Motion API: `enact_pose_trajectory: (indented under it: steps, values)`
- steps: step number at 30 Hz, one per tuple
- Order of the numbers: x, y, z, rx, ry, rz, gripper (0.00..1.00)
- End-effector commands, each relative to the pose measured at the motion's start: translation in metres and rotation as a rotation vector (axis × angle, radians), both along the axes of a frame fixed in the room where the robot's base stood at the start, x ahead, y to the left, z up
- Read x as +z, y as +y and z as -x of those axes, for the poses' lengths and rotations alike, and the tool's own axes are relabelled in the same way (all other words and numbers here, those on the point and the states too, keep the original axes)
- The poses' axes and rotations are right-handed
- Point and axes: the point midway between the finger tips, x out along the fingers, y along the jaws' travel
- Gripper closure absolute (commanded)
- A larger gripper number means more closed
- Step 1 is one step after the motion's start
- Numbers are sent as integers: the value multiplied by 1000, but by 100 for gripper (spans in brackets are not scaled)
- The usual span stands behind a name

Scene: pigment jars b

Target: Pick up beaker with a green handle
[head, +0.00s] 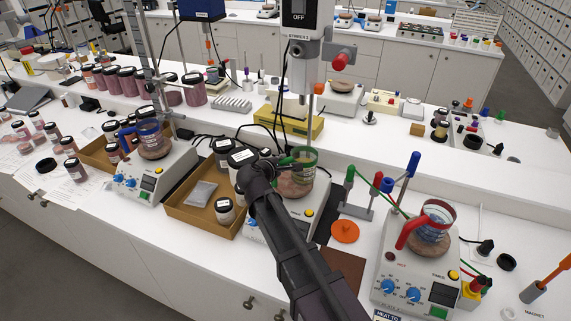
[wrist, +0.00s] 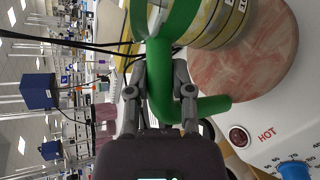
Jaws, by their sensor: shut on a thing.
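The beaker with a green handle (head: 305,156) stands on the round plate of the middle hotplate, partly hidden by my arm in the head view. In the wrist view its green handle (wrist: 160,75) lies between the two fingers of my gripper (wrist: 159,95), which is shut on it. The beaker's glass body (wrist: 215,22) has printed marks and looks to rest on the pinkish plate (wrist: 262,62). In the head view my gripper (head: 278,163) reaches the handle from the left front.
A red-handled beaker (head: 430,236) stands on the right hotplate (head: 385,275), and a blue-handled beaker (head: 148,143) on the left one. A cardboard tray of jars (head: 185,215) is left of my arm. A tall stirrer (head: 300,60) rises behind the green-handled beaker. An orange disc (head: 345,231) lies to the right.

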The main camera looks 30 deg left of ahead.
Motion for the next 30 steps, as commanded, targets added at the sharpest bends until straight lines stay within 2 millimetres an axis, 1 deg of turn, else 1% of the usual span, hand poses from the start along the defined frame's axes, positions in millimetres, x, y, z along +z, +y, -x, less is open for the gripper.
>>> enact_pose_trajectory:
  steps: [21, 23, 28, 30]
  values:
    - [38, 0, 0, 0, -2, 1, 100]
    - [36, -5, 9, 2, -2, 1, 100]
    - [38, -15, 28, 2, -2, 0, 100]
    - [39, -21, 39, 2, -1, 0, 100]
